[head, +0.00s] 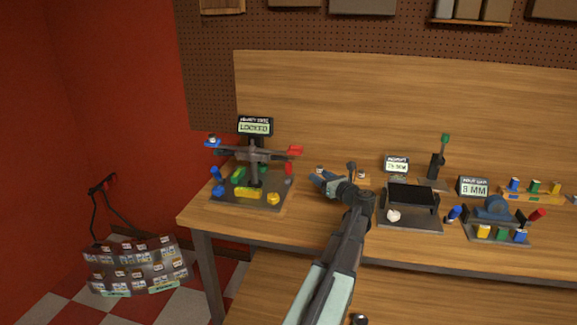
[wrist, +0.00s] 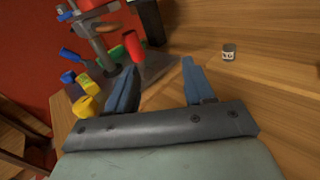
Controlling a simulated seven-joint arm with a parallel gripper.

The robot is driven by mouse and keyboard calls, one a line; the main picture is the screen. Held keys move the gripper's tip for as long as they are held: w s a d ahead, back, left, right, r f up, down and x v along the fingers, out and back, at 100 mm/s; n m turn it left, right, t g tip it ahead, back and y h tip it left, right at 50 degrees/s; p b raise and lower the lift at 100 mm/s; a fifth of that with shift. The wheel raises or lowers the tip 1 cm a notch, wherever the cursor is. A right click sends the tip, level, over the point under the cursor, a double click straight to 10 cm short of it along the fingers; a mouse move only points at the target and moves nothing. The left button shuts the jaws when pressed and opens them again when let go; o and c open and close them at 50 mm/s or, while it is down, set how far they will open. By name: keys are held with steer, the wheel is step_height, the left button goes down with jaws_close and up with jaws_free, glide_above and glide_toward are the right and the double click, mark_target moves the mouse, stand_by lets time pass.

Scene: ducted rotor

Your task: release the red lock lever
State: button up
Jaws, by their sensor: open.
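The red lock lever (head: 288,169) appears to be the upright red handle at the right side of the rotor stand's dark base plate (head: 262,203). In the wrist view a red handle (wrist: 133,46) stands slightly tilted beyond the left fingertip. The rotor stand's sign (head: 255,127) reads LOCKED. My gripper (head: 318,181) is open and empty, right of the plate and apart from the lever.
Yellow knobs (head: 273,198) and blue knobs sit on the base plate. A small grey can (wrist: 229,52) stands on the table beyond my right finger. A black-topped fixture (head: 411,196) and a blue fixture (head: 492,208) stand to the right. The wooden backboard (head: 350,95) rises behind.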

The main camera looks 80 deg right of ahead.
mark_target(291, 165)
steer(key=w+d+n, duration=0.1)
steer(key=w, duration=0.3)
steer(key=w+d+n+t+y, duration=0.1)
steer(key=w+d, duration=0.1)
steer(key=w, duration=0.3)
steer(key=w+d+t+y, duration=0.1)
steer(key=w+d, duration=0.1)
steer(key=w, duration=0.2)
steer(key=shift+w+d+r+n, duration=0.2)
steer(key=shift+d+r+n, duration=0.05)
steer(key=shift+r+n, duration=0.15)
jaws_close()
stand_by(0.3)
